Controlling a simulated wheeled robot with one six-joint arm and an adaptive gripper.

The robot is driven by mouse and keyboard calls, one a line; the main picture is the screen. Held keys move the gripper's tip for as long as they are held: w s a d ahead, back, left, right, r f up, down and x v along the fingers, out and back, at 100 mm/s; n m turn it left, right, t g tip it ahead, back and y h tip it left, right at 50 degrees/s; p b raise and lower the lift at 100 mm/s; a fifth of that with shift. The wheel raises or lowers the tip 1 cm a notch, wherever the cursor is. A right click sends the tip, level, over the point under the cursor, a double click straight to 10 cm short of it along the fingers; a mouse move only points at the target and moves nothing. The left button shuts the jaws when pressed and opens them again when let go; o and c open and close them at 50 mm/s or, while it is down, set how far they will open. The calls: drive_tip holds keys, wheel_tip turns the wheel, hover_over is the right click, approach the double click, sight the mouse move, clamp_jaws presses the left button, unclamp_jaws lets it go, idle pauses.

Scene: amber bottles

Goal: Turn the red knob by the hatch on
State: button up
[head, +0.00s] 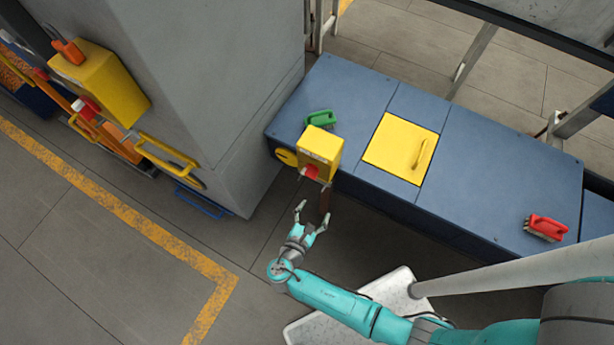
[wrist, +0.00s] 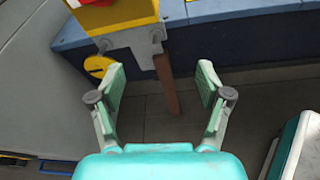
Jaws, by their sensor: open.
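The red knob (head: 311,171) sits on the front of a yellow box (head: 320,148) at the edge of the blue bench. In the wrist view only a bit of the red knob (wrist: 97,3) shows at the top edge, on the yellow box (wrist: 120,15). The yellow hatch (head: 399,150) with a curved handle lies in the bench top, right of the box. My gripper (head: 313,212) is open and empty, below and in front of the knob and apart from it. In the wrist view its fingers (wrist: 160,78) are spread, with a brown post beyond them.
The blue bench (head: 480,165) carries a green brush (head: 320,118) behind the box and a red brush (head: 544,227) at the right. A grey cabinet (head: 215,90) stands left, with another yellow box (head: 105,82) and red knob (head: 88,106). Open floor lies at lower left.

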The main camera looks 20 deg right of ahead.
sight(307, 176)
drive_tip(key=w+a+r+n+t+h, duration=0.1)
drive_tip(key=w+a+r+h, duration=0.2)
drive_tip(key=a+r, duration=0.35)
drive_tip(key=x, duration=1)
drive_tip(key=shift+w+d, duration=0.2)
drive_tip(key=shift+w, duration=0.1)
drive_tip(key=c, duration=1.2)
drive_tip(key=shift+o, duration=0.2)
